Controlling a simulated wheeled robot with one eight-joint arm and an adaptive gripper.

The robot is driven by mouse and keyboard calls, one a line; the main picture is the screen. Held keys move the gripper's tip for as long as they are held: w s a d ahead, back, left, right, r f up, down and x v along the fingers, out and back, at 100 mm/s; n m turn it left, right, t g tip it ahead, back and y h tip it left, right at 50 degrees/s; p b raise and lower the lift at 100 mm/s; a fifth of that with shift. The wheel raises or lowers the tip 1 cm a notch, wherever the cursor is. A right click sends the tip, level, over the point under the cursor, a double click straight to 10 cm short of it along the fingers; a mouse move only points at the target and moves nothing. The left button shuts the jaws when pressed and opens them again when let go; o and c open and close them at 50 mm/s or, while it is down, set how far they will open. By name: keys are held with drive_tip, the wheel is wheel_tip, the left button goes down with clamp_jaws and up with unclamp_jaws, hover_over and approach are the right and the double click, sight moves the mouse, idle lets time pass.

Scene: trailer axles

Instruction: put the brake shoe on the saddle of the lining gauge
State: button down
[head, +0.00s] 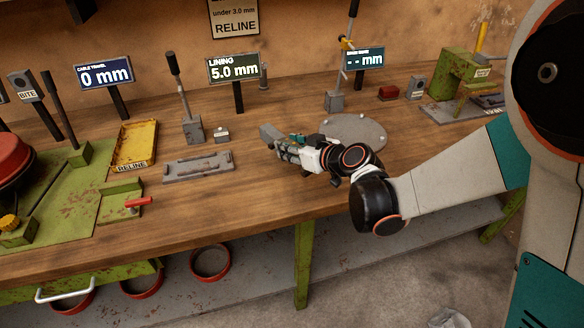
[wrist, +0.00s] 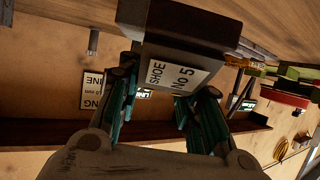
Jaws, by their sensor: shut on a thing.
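My gripper (head: 285,146) reaches out low over the middle of the bench. It is shut on the brake shoe (head: 270,132), a grey block at its far end. In the wrist view the shoe (wrist: 185,35) is a dark block with a white label, "SHOE No 5", held between the teal fingers of my gripper (wrist: 160,88). The lining display (head: 234,68) reads 5.0 mm. A low grey plate with raised ends (head: 198,168) lies in front of it, left of my gripper and apart from the shoe. I cannot tell for sure whether this plate is the gauge's saddle.
A lever block (head: 193,130) and a small labelled block (head: 221,134) stand behind the plate. A yellow RELINE tray (head: 134,145) lies to the left. A round grey plate (head: 365,132) lies just right of my gripper. Bare wood lies along the bench front (head: 215,203).

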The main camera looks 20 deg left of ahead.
drive_tip(key=shift+f+b, duration=1.05)
drive_tip(key=shift+f, duration=1.9)
drive_tip(key=shift+f, duration=0.1)
drive_tip(key=c, duration=1.1)
unclamp_jaws()
drive_tip(key=shift+d+r, duration=0.15)
drive_tip(key=shift+r, duration=0.1)
drive_tip(key=p+v, duration=0.3)
drive_tip(key=v, duration=0.8)
drive_tip(key=shift+s+d+r, duration=0.1)
drive_tip(key=shift+s+d, duration=0.2)
